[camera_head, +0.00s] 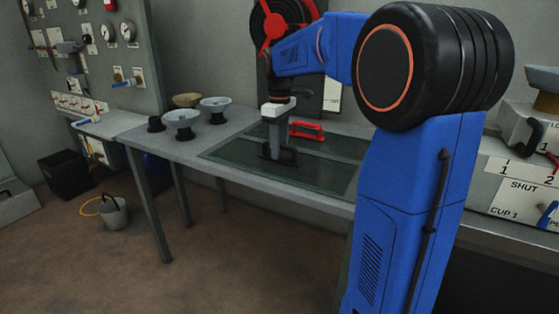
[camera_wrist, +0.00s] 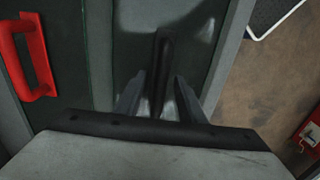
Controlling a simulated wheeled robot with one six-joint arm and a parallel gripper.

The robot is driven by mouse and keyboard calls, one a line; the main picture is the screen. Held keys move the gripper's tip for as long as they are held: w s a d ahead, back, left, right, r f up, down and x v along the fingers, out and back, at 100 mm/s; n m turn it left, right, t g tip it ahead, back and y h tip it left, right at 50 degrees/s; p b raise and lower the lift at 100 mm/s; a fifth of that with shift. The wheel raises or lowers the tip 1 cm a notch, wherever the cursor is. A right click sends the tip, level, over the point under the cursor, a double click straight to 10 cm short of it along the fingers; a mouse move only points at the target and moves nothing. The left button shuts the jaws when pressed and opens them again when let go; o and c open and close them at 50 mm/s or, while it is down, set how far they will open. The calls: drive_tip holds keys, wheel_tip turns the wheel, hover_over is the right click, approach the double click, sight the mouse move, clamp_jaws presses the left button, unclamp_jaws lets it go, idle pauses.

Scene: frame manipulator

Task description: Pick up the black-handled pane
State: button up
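The black-handled pane (camera_head: 315,176) is a dark greenish glass sheet lying flat in the near half of the table frame. In the wrist view its glass (camera_wrist: 132,45) lies beyond the fingers. Its black handle (camera_wrist: 163,55) stands up as a narrow bar there. My gripper (camera_head: 275,152) points straight down over the handle. In the wrist view my gripper (camera_wrist: 160,92) has its two grey fingers apart, with the handle between them and gaps visible beside it. Whether either finger touches the handle lower down is hidden.
A second pane with a red handle (camera_head: 307,130) lies behind; the handle is at the left in the wrist view (camera_wrist: 30,55). Several bowls on black stands, one of them grey (camera_head: 181,120), stand at the table's left end. A gauge panel (camera_head: 90,50) is beyond.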

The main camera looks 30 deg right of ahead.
clamp_jaws()
idle(1.3)
